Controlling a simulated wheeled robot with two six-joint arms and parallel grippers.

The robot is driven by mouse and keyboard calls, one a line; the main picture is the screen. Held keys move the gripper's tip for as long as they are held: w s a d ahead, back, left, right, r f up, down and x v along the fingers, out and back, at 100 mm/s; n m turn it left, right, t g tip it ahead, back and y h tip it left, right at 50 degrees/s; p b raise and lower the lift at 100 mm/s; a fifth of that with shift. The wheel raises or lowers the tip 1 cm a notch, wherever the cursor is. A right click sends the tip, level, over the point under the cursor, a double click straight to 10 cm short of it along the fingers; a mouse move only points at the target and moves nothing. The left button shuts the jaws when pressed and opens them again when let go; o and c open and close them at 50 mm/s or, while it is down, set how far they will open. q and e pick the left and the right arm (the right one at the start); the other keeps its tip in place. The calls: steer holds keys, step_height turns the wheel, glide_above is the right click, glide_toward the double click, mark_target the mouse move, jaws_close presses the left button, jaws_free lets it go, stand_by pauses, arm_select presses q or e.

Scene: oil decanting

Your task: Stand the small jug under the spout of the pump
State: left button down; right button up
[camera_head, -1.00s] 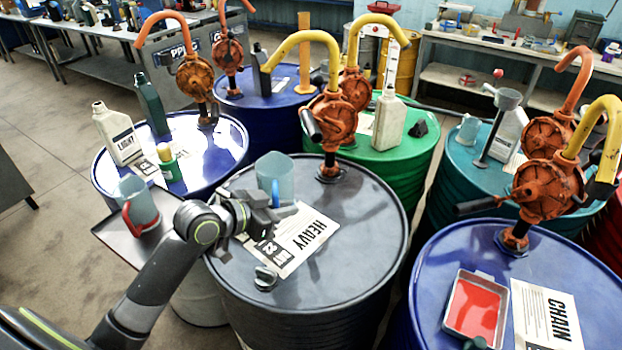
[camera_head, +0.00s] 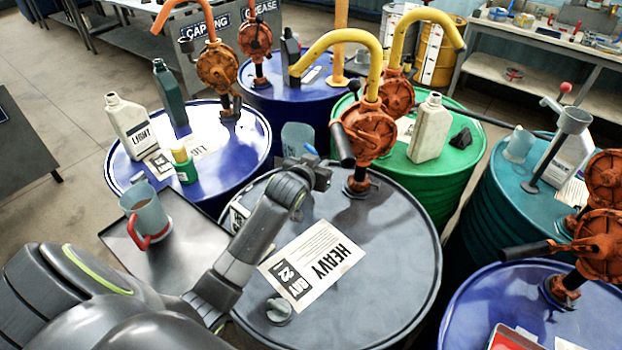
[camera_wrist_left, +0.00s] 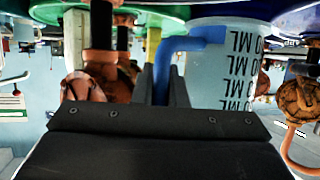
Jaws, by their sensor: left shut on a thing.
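A small clear jug (camera_head: 296,140) with a blue handle shows behind my left gripper (camera_head: 317,163) in the head view. In the wrist view, the left gripper (camera_wrist_left: 162,88) is shut on the blue handle, and the jug (camera_wrist_left: 222,75) shows ML markings upside down. The grey HEAVY drum (camera_head: 375,265) carries an orange rotary pump (camera_head: 368,132) with a yellow spout (camera_head: 340,38). The spout's open end is above the jug in the head picture; I cannot tell whether they line up in depth. The jug's base is hidden. My right gripper is out of view.
A red-handled jug (camera_head: 147,217) with brown contents stands on a dark tray (camera_head: 185,262) at the left. A blue drum (camera_head: 235,160) holds bottles, and a green drum (camera_head: 455,170) holds a pale bottle (camera_head: 431,128). A HEAVY sheet (camera_head: 312,262) and dark cap (camera_head: 279,308) lie on the grey drum.

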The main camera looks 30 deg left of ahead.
arm_select(q)
step_height(320, 180, down, 7)
steer(key=shift+p, duration=0.35)
steer(key=shift+f, duration=0.2)
steer(key=c, duration=1.5)
jaws_free()
steer(key=shift+o, duration=0.2)
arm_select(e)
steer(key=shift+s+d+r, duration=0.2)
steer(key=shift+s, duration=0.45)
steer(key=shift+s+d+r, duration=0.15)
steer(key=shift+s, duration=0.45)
